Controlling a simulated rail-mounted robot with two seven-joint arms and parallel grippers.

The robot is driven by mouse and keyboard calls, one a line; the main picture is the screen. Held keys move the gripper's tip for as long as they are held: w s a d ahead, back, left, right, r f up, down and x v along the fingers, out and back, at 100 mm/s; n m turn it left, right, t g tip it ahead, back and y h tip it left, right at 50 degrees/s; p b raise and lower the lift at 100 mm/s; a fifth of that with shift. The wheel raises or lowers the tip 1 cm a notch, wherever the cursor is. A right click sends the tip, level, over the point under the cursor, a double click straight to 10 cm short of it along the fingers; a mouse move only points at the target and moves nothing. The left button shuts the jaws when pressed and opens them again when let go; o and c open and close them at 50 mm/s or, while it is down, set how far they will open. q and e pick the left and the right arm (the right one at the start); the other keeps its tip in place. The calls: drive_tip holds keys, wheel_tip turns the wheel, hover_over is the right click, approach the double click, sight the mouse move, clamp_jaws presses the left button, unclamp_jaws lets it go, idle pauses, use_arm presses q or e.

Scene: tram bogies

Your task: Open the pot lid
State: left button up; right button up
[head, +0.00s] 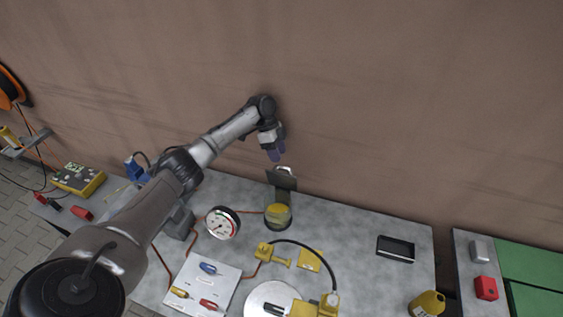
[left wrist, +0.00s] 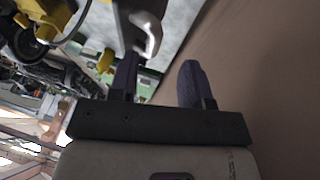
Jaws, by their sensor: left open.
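The pot (head: 278,217) stands near the back edge of the grey table, with something yellow inside showing. Its dark lid (head: 282,181) stands raised, roughly upright, at the pot's back side, with a pale curved handle at its top. My left gripper (head: 276,157) is just above and behind the lid, near the wall, and looks empty. In the left wrist view its two purple fingers (left wrist: 157,80) are apart. The lid's dark edge and pale handle (left wrist: 152,38) lie just beyond them; whether they touch cannot be told. My right gripper is not in view.
A dial gauge (head: 222,223) stands left of the pot. A yellow clamp with a black hose (head: 272,254) is in front. A white board (head: 205,287) holds small coloured tools. A black tray (head: 395,249) lies to the right. The brown wall is close behind.

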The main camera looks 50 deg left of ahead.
use_arm(q)
drive_tip(key=v, duration=0.2)
drive_tip(key=shift+w+r, duration=0.15)
drive_tip(key=shift+r, duration=0.25)
drive_tip(key=shift+d, duration=0.1)
idle(0.4)
